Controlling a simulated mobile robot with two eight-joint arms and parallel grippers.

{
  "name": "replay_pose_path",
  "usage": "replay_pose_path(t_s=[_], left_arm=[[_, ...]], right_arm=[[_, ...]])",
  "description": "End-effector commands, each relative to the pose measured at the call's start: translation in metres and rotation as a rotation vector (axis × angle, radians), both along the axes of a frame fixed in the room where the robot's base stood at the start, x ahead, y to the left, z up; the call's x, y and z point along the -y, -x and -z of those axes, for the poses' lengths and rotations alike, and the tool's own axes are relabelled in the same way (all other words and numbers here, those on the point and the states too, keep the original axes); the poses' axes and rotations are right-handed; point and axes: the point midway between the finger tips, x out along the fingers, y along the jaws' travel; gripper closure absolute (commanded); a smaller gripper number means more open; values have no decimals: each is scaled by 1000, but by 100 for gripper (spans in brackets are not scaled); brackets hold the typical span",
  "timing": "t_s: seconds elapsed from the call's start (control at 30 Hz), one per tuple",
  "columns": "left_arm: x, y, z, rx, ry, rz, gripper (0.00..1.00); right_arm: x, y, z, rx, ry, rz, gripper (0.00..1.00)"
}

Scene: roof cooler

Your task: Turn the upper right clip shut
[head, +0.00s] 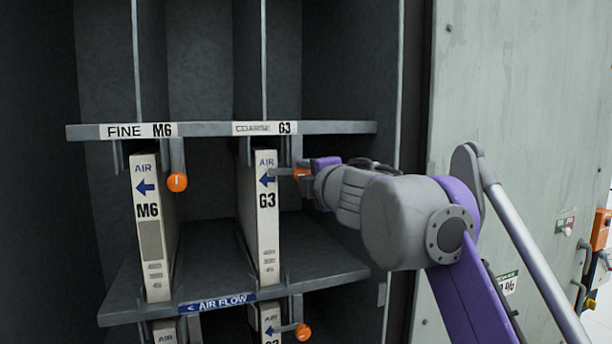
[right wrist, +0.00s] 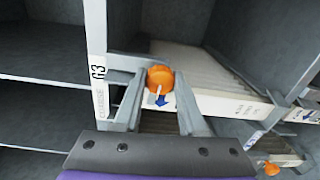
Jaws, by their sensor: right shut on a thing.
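The upper right clip has an orange knob (head: 301,174), beside the upper part of the white G3 filter (head: 266,235) and under the COARSE G3 rail. My right gripper (head: 305,176) reaches in from the right and is shut on this clip. In the right wrist view the orange knob (right wrist: 160,78) sits between the two grey fingertips, in front of the filter's white edge. The fingers hide most of the clip's arm, so I cannot tell its exact angle. My left gripper is not in view.
The upper left clip (head: 177,182) hangs down beside the M6 filter (head: 148,225). A lower right clip (head: 303,332) sticks out sideways below the AIR FLOW shelf (head: 330,268). The labelled rail (head: 335,127) runs just above my gripper. A grey door panel (head: 520,90) stands at right.

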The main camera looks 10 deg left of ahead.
Motion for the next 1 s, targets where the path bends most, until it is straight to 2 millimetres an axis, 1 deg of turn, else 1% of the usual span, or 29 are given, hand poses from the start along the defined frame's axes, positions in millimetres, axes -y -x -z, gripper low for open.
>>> replay_pose_path(t_s=[0.43, 0.47, 0.6, 0.87, 1.0], left_arm=[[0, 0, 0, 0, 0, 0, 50], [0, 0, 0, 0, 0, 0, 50], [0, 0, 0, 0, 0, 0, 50], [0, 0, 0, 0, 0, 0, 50], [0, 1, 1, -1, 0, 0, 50]], right_arm=[[0, 0, 0, 5, 7, 0, 100], [0, 0, 0, 5, 7, 0, 56], [0, 0, 0, 5, 7, 0, 31], [0, 0, 0, 4, 7, 0, 30], [3, 4, 0, 4, 7, 0, 30]])
